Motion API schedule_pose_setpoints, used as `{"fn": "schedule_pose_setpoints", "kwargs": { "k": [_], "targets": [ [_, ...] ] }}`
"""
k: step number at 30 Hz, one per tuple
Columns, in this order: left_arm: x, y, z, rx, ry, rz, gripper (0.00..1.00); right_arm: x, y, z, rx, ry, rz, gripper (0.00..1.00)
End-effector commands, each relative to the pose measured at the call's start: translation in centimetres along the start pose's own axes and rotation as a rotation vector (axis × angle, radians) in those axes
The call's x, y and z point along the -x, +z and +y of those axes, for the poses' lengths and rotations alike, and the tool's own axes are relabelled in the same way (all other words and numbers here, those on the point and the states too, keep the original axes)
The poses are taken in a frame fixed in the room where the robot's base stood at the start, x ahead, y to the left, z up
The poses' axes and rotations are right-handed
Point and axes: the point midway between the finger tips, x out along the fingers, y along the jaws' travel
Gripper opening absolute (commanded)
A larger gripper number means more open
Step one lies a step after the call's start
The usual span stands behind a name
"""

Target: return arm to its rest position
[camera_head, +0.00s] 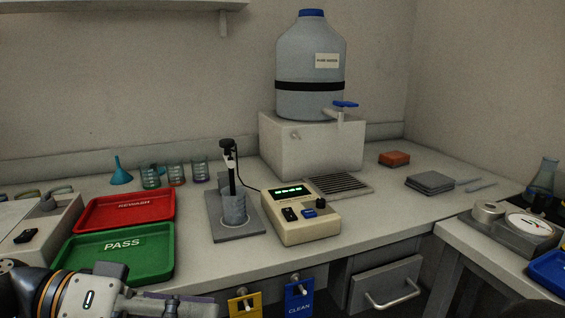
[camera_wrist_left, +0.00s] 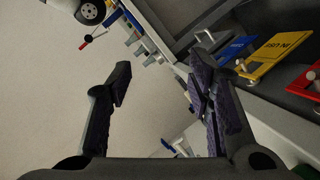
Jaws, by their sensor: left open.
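My left arm comes in at the bottom left of the head view, low in front of the bench (camera_head: 380,215). Its gripper (camera_head: 175,304) points right, below the front edge near the green PASS tray (camera_head: 70,258). In the left wrist view the gripper (camera_wrist_left: 158,82) is open, its two fingers wide apart with nothing between them. Beyond the fingers are pale floor and the tagged bench front. My right gripper does not show.
A red REWASH tray (camera_head: 105,213), a stirrer stand (camera_head: 238,225), a meter (camera_head: 298,218) and a water carboy (camera_head: 308,80) stand on the bench. Yellow (camera_head: 244,303) and blue (camera_head: 299,298) tags hang below its edge, left of a drawer handle (camera_head: 392,297).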

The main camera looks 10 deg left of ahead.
Motion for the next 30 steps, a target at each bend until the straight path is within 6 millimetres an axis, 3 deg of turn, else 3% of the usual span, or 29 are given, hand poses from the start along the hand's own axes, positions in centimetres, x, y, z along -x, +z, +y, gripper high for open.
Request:
{"fn": "schedule_pose_setpoints", "kwargs": {
  "k": [3,5,7,10,12,14,15,18,20,30],
  "targets": [
    [-5.5,7.5,-2.1,0.249,-0.102,-0.18,0.47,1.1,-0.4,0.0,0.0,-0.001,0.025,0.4],
    [-7.4,12.8,-3.4,0.38,-0.194,-0.277,0.47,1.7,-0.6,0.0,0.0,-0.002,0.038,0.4],
    [-8.1,19.6,-4.8,0.51,-0.333,-0.393,0.47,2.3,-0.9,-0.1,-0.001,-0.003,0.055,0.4],
    [-5.9,29.1,-6.2,0.624,-0.574,-0.546,0.47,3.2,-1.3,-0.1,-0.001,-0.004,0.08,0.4],
    [-2.7,34.5,-7.0,0.643,-0.755,-0.634,0.47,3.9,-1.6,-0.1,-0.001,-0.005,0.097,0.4],
    [0.6,37.7,-7.7,0.621,-0.899,-0.689,0.47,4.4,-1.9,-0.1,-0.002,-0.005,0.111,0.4],
    [2.6,39.0,-8.1,0.595,-0.977,-0.713,0.47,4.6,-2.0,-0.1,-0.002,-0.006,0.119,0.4],
    [6.1,40.5,-8.9,0.525,-1.106,-0.74,0.47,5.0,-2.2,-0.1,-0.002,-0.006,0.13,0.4],
    [7.1,40.7,-9.2,0.497,-1.145,-0.743,0.47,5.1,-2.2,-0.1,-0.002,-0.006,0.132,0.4],
    [7.6,40.8,-9.4,0.484,-1.163,-0.743,0.47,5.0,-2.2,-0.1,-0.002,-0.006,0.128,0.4]
  ]
}}
